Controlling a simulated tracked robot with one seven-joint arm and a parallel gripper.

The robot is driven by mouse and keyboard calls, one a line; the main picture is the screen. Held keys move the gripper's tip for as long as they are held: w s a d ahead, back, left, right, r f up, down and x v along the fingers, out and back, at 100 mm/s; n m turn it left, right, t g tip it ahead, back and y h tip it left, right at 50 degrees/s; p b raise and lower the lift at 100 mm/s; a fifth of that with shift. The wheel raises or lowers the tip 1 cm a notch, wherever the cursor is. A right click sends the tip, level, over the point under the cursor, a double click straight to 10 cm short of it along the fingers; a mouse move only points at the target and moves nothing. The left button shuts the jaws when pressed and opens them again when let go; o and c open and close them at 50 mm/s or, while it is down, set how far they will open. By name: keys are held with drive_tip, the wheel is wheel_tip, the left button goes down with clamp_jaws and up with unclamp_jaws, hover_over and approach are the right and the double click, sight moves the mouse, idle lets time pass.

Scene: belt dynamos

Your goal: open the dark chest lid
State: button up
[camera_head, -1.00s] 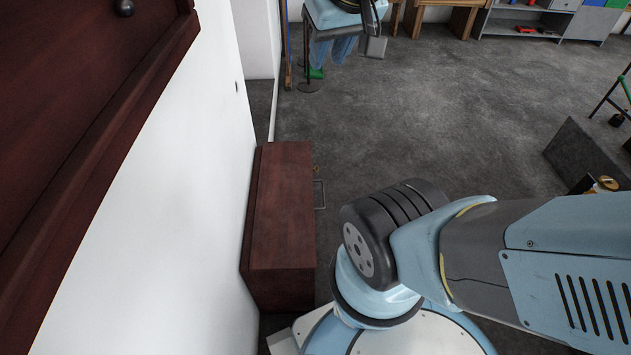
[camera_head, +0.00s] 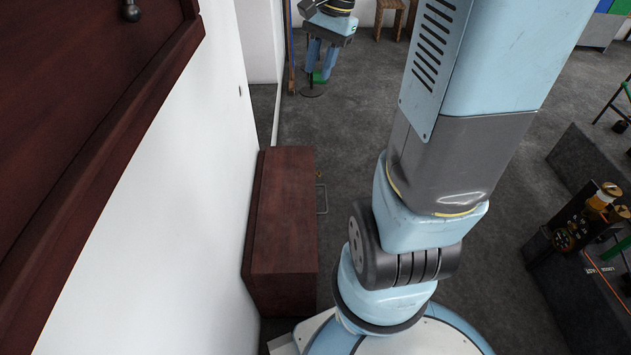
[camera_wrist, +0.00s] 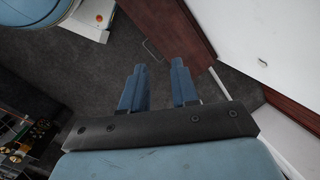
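The dark red-brown chest (camera_head: 280,215) stands on the floor against the white wall in the head view. Its lid is shut. A thin metal handle (camera_head: 321,198) stands out from its right side. In the wrist view the chest (camera_wrist: 172,28) shows at the top, with the handle (camera_wrist: 152,50) beside it. My gripper (camera_head: 321,62) is at the top of the head view, beyond the chest and apart from it. In the wrist view my gripper (camera_wrist: 158,72) has its two blue fingers spread, with only floor showing between them. The handle lies past the fingertips.
The white wall (camera_head: 150,190) runs along the chest's left side. A dark red wooden panel (camera_head: 80,90) is on that wall. A dark stand with brass parts (camera_head: 570,235) is at the right. Grey carpet (camera_head: 335,130) is clear beyond the chest.

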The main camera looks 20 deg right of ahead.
drive_tip(key=w+d+f+m+y, duration=0.25)
drive_tip(key=d+f+m, duration=0.25)
drive_tip(key=f, duration=0.3)
drive_tip(key=w+d+f+m+g+y, duration=0.15)
drive_tip(key=w+d+f+m, duration=0.25)
drive_tip(key=f, duration=0.5)
drive_tip(key=w+d+f+m+y, duration=0.3)
drive_tip(key=d+f+m, duration=0.2)
drive_tip(key=f, duration=0.3)
drive_tip(key=m+t+y, duration=0.5)
drive_tip(key=m+t, duration=0.2)
drive_tip(key=m, duration=0.9)
approach(326, 201)
drive_tip(key=x, duration=1)
drive_tip(key=shift+w+d+f, duration=0.1)
drive_tip(key=shift+f, duration=0.25)
clamp_jaws()
